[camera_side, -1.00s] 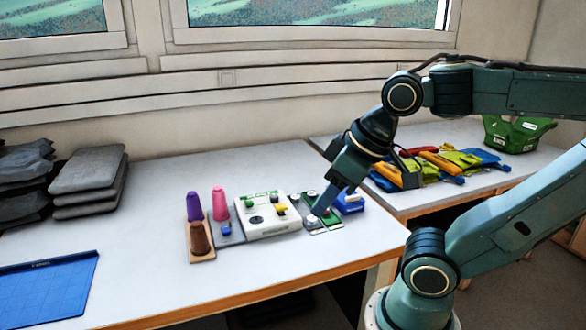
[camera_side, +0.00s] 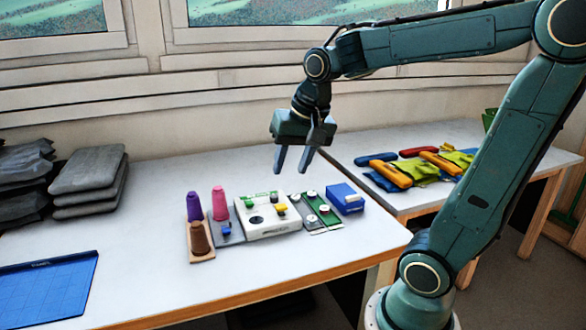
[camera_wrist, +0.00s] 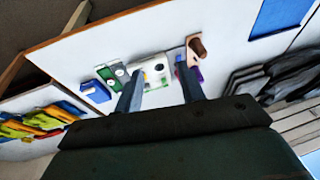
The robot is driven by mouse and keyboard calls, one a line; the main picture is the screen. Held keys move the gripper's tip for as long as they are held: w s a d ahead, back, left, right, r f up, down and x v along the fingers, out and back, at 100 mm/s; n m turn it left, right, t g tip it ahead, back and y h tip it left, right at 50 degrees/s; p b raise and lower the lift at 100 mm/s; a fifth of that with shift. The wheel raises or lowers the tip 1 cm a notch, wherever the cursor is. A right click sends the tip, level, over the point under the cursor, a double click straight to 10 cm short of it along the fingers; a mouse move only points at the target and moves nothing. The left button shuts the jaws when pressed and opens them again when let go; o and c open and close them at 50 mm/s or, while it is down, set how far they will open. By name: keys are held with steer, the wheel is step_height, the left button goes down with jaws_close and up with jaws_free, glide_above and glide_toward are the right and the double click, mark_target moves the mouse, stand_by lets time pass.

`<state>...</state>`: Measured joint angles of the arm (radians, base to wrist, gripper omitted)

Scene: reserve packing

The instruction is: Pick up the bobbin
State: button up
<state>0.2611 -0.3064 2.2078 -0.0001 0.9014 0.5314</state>
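Small pale round pieces, which look like bobbins, sit on a green-and-white holder on the near table; one bobbin (camera_side: 324,209) is toward its front. The holder (camera_side: 330,219) also shows in the wrist view (camera_wrist: 108,72), where the pieces are small. My gripper (camera_side: 292,171) is open, with nothing visible between its fingers. It hangs above the table, higher than the holder and slightly left of it. In the wrist view, my gripper's fingers (camera_wrist: 159,66) are spread, and the left finger passes in front of part of the row of items.
A white box with buttons (camera_side: 268,222) stands left of the holder, a blue box (camera_side: 346,199) right of it. Purple (camera_side: 194,206), pink (camera_side: 219,203) and brown (camera_side: 200,238) cones stand further left. A blue mat (camera_side: 45,290) lies front left. The table behind the row is clear.

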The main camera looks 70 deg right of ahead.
steer(key=w+d+f+m+g, duration=0.1)
steer(key=w+d+f+m, duration=0.1)
steer(key=w+d+m, duration=0.4)
steer(key=m+g+y, duration=0.1)
steer(key=m+g, duration=0.2)
steer(key=m, duration=1.1)
glide_above(312, 220)
steer(key=d, duration=0.1)
step_height(312, 220, down, 18)
steer(key=shift+w+d, duration=0.2)
steer(key=shift+f, duration=4.25)
steer(key=shift+f, duration=2.6)
